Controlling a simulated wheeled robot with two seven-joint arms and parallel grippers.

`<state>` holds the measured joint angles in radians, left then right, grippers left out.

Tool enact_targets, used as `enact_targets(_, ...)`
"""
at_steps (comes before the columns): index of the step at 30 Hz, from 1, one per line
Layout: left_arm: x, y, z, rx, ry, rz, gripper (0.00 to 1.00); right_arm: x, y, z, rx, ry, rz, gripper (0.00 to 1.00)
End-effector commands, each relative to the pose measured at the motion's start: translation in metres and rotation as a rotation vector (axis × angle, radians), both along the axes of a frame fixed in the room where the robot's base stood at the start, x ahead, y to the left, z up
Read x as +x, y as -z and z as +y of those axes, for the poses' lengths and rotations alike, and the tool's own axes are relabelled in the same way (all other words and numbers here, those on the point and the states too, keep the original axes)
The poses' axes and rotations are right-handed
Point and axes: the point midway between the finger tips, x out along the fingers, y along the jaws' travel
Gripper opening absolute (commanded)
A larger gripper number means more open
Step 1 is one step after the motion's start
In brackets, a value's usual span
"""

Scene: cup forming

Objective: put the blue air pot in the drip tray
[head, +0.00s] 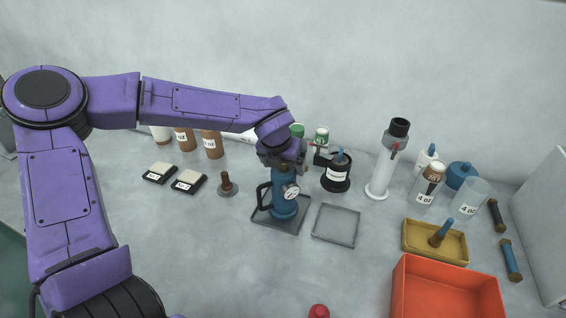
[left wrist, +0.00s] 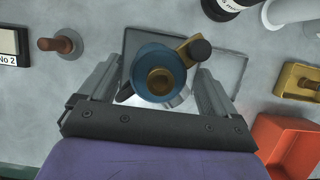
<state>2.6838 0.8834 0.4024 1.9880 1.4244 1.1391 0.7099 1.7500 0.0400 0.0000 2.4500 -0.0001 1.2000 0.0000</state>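The blue air pot (head: 284,207), with a round gauge and a dark side handle, stands upright on the left of two square trays, the darker one (head: 262,222). The right tray (head: 337,225) is shallow, grey and empty. I cannot tell from looks alone which is the drip tray. My left gripper (head: 283,160) is directly above the pot, pointing down. In the left wrist view, the pot's blue top with a brass knob (left wrist: 160,82) lies between the two fingers of the gripper (left wrist: 157,88), with gaps at both sides. My right gripper is not in view.
A brown-handled tamper (head: 227,186) and small black-and-white boxes (head: 188,181) lie left. A yellow tray (head: 435,243) and an orange bin (head: 440,290) are at right. The front left is clear.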

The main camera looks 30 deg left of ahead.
Motion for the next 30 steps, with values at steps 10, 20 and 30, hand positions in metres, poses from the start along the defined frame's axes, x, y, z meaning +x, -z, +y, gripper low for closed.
enact_targets(10,0.000,-0.005,0.000,0.000,0.000,0.000,0.99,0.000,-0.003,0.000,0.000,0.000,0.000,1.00)
enact_targets(20,-0.027,-0.070,-0.007,0.000,-0.001,-0.006,0.99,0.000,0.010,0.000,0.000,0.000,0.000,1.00)
enact_targets(30,-0.045,-0.113,-0.011,-0.001,0.000,0.001,0.99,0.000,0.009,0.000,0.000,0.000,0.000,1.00)
